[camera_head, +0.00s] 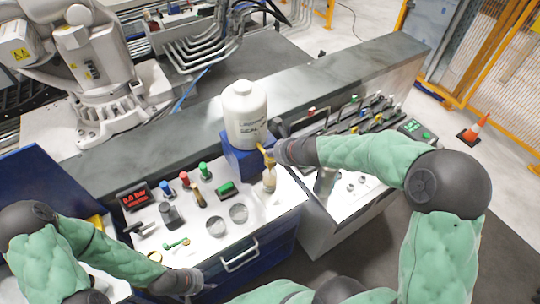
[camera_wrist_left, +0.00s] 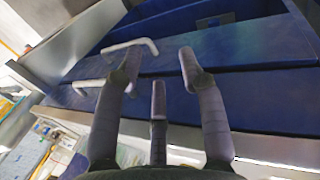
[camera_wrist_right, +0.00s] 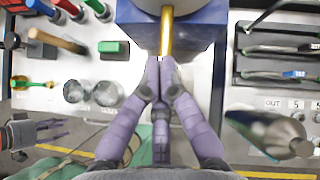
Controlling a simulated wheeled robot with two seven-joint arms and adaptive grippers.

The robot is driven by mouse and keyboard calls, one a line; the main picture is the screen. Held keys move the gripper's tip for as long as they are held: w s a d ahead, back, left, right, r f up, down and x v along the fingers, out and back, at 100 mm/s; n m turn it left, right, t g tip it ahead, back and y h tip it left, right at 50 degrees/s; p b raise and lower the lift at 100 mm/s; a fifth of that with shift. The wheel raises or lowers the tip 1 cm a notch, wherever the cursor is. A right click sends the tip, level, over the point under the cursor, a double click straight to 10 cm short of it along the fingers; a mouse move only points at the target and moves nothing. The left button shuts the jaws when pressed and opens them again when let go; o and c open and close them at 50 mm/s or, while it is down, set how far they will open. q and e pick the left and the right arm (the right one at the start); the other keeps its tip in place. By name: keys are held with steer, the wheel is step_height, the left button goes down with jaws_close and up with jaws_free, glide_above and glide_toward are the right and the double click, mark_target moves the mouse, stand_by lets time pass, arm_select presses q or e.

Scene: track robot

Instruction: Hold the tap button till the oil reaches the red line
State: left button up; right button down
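A white bottle (camera_head: 245,118) stands upright on a blue stand (camera_head: 236,158). A golden tap (camera_head: 266,156) comes out of the stand's front and also shows in the right wrist view (camera_wrist_right: 167,30). A small pale container (camera_head: 269,181) is below the tap. Its oil level and any red line are too small to tell. My right gripper (camera_head: 279,152) is at the tap; in the right wrist view its fingertips (camera_wrist_right: 160,64) meet at the tap's near end, and contact is unclear. My left gripper (camera_head: 196,282) is open and empty, low before the blue drawers (camera_wrist_left: 235,55).
Two glass cups (camera_head: 228,221), a green block (camera_head: 226,190), several coloured-top tools (camera_head: 184,179) and a red display (camera_head: 134,196) are on the white worktop left of the stand. A tool rack (camera_head: 365,124) is to the right. White drawer handles (camera_wrist_left: 130,46) project near my left gripper.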

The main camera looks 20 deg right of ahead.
stand_by(0.8)
steer(key=shift+r+p, duration=0.7)
steer(key=shift+r, duration=0.1)
step_height(320, 180, up, 5)
steer(key=p, duration=0.4)
steer(key=shift+r+p, duration=0.1)
steer(key=shift+p, duration=0.25)
